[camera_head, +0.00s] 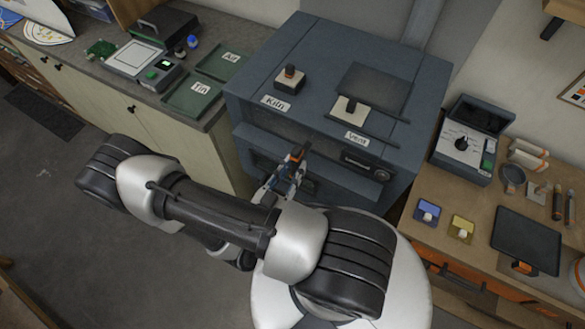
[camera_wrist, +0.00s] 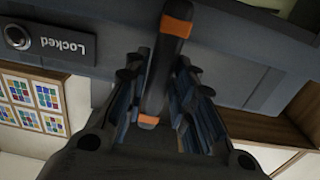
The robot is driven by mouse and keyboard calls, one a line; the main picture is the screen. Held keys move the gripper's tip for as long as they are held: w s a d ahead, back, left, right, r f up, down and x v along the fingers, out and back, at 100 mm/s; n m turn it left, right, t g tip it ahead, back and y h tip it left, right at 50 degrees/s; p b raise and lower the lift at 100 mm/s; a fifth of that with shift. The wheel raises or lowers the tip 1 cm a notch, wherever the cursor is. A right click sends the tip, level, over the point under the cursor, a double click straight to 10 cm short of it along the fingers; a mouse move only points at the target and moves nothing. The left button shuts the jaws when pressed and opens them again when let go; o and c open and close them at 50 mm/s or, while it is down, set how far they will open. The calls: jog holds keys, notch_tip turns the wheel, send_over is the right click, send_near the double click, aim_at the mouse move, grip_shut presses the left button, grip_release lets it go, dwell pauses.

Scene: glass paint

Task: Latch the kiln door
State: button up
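The kiln (camera_head: 300,60) is a large blue-grey cabinet. Its front carries a dark panel (camera_head: 360,160) with a round dial or lamp; in the wrist view a label (camera_wrist: 68,47) there reads "Locked", upside down. My gripper (camera_head: 290,175) is at the kiln's front, left of that panel. In the wrist view a black handle with orange ends (camera_wrist: 167,65) stands between my gripper's fingers (camera_wrist: 162,85), which lie close on both sides. Whether they press on it is unclear. My arm hides the lower kiln front.
Kiln (camera_head: 290,78) and Vent (camera_head: 350,110) switches are on the kiln's top. Green trays (camera_head: 190,98) lie on the left counter.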

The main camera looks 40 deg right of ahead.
jog(key=shift+o, duration=1.4)
jog(key=v, duration=1.2)
